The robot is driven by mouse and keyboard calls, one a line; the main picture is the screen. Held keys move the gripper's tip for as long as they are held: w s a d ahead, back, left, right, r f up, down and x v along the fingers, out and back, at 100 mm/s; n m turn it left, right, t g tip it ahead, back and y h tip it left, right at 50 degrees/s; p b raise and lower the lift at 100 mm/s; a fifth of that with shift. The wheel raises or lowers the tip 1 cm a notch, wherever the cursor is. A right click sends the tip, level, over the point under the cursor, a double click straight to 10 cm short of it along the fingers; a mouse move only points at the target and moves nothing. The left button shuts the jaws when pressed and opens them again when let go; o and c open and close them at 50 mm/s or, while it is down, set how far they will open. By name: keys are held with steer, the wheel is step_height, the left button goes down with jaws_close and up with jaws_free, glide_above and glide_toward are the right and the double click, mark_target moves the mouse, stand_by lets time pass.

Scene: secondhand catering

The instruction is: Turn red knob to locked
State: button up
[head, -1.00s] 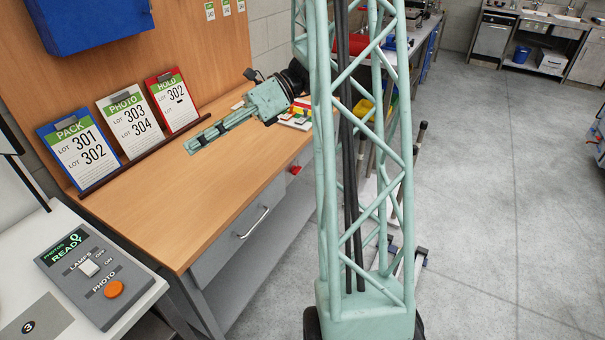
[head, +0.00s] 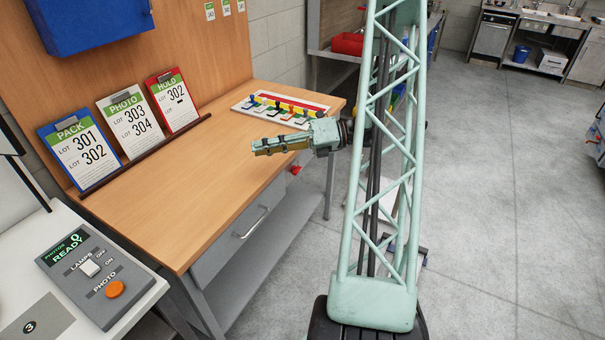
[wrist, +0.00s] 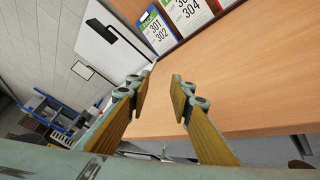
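The red knob (head: 295,170) shows small on the side of the wooden bench (head: 170,205), right of the drawer and just below the bench top. Its marking and turned position are too small to read. My gripper (head: 256,147) is above the bench top's front edge, up and left of the knob in the head view, pointing left and apart from it. In the wrist view my gripper (wrist: 161,84) has its two fingers spread with nothing between them. The knob does not show in the wrist view.
A drawer with a metal handle (head: 252,222) is in the bench front. A white board with coloured pieces (head: 262,106) lies at the bench's far end. Lot signs (head: 130,124) stand along the back. A grey control box (head: 95,270) sits front left. The floor right is clear.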

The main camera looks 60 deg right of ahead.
steer(key=s+d+f+m+t+h, duration=0.4)
steer(key=s+d+f+m, duration=0.3)
steer(key=d+f, duration=0.45)
steer(key=m+t+h, duration=0.1)
steer(key=m+h, duration=0.4)
steer(key=m, duration=0.2)
glide_toward(296, 170)
steer(key=s, duration=0.7)
steer(key=shift+w+d+f, duration=0.25)
steer(key=shift+d+f, duration=0.1)
steer(key=shift+f, duration=0.1)
steer(key=shift+w, duration=0.15)
steer(key=w+a+b, duration=0.1)
steer(key=w, duration=1.2)
steer(key=shift+w, duration=0.25)
steer(key=shift+c, duration=0.7)
jaws_close()
